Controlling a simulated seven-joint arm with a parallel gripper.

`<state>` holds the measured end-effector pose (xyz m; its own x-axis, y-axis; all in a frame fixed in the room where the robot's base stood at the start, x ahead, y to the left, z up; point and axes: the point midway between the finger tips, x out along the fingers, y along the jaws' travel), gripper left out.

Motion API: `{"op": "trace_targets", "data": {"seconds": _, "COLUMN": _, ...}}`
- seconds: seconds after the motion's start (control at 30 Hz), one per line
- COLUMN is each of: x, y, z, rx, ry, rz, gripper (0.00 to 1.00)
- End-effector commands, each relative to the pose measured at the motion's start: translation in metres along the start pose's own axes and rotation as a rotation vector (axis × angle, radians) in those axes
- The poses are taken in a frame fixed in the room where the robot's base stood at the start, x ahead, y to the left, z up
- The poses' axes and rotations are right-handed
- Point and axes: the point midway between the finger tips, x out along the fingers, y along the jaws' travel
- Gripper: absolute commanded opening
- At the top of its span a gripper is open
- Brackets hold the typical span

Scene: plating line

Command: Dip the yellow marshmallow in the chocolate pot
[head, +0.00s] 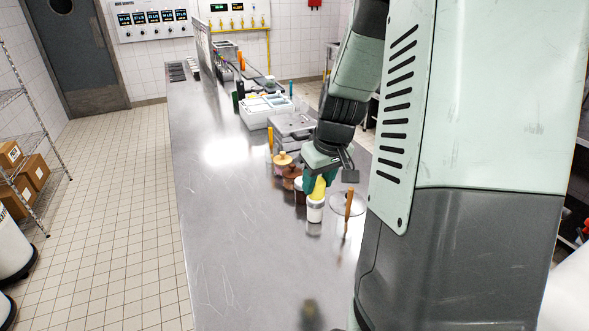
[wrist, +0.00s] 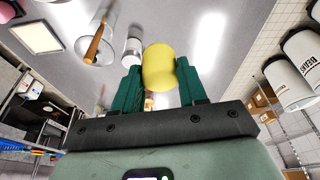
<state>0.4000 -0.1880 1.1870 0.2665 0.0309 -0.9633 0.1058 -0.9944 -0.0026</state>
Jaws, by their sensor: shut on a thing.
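My gripper (head: 319,182) has its teal fingers closed on the yellow marshmallow (head: 319,188), holding it above the steel counter. In the wrist view the marshmallow (wrist: 159,67) sits between both fingertips (wrist: 158,80). A small white cup (head: 315,209) stands just below and in front of it in the head view; I cannot tell whether they touch. The cup (wrist: 132,48) shows left of the marshmallow in the wrist view. A brown pot (head: 290,178), which looks like the chocolate one, stands behind and left of my gripper, partly hidden. Its inside is not visible.
A clear glass dish (head: 338,206) with an upright wooden stick (head: 348,204) stands right of the cup. A pinkish pot with a yellow top (head: 282,160) and a white tray (head: 265,110) stand farther back. The counter's left and near parts (head: 225,230) are clear.

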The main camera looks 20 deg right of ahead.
Motion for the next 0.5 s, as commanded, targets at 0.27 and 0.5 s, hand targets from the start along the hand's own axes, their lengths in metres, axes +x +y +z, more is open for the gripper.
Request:
{"op": "trace_targets", "data": {"seconds": 0.27, "x": 0.029, "y": 0.076, "z": 0.052, "rx": -0.036, "ry": 0.001, "rz": -0.017, "gripper": 0.32}}
{"op": "trace_targets", "data": {"seconds": 0.5, "x": 0.043, "y": 0.139, "z": 0.105, "rx": -0.076, "ry": 0.003, "rz": -0.024, "gripper": 0.32}}
